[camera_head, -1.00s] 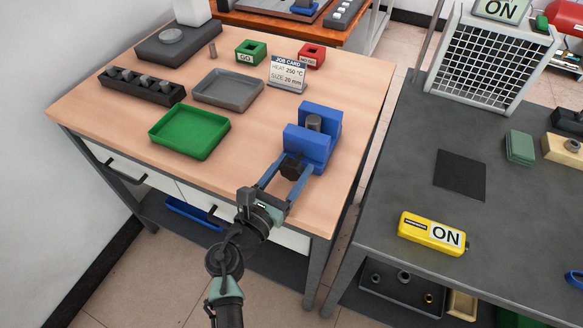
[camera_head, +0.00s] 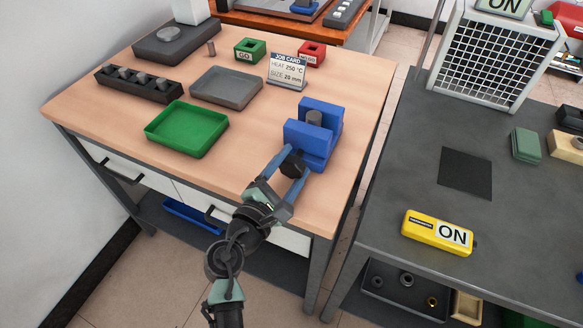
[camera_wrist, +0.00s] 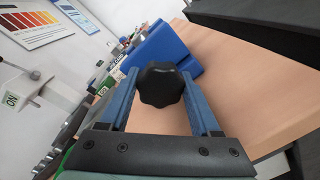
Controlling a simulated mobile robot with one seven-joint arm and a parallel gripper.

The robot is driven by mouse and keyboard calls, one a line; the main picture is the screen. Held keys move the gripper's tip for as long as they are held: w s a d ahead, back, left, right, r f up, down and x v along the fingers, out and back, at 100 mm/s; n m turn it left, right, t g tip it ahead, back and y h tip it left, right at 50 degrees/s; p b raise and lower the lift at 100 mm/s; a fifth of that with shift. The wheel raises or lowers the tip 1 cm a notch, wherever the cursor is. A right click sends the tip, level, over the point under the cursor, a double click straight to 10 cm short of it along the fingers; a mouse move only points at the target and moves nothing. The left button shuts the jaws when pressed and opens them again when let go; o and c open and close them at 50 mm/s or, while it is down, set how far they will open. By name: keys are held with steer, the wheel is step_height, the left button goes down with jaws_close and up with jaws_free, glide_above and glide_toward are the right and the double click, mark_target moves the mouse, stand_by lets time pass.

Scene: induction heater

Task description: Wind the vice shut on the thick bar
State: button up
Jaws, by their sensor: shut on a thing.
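The blue vice (camera_head: 307,138) stands at the front right of the wooden table. The thick bar (camera_head: 314,118), a grey upright cylinder, stands between its two jaws. I cannot tell whether both jaws touch it. My gripper (camera_head: 292,165) is at the vice's near end, its blue fingers shut on the black lobed knob (camera_wrist: 161,85). The wrist view shows one finger on each side of the knob, with the blue vice body (camera_wrist: 160,52) behind it. The bar is not clear in the wrist view.
A green tray (camera_head: 154,140), a grey tray (camera_head: 205,97) and a job card (camera_head: 287,72) lie to the left and behind. A dark bench (camera_head: 400,225) with a yellow ON box (camera_head: 420,228) stands to the right, across a gap.

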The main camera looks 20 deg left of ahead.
steer(key=m+b, duration=0.1)
steer(key=m, duration=0.2)
steer(key=m+b, duration=0.1)
steer(key=m, duration=0.1)
steer(key=shift+d+f+y+b, duration=0.1)
steer(key=shift+f+y+b, duration=0.15)
steer(key=shift+y+b, duration=0.05)
steer(key=m+b, duration=0.2)
steer(key=m, duration=0.2)
steer(key=shift+f+y+b, duration=0.1)
steer(key=shift+y+b, duration=0.2)
steer(key=shift+b, duration=0.05)
steer(key=m+b, duration=0.4)
steer(key=m, duration=0.1)
steer(key=shift+y, duration=0.3)
steer(key=m+b, duration=0.3)
steer(key=m, duration=0.1)
steer(key=shift+m, duration=0.3)
steer(key=o, duration=1.4)
steer(key=shift+r, duration=0.2)
steer(key=shift+c, duration=0.2)
steer(key=shift+s, duration=0.1)
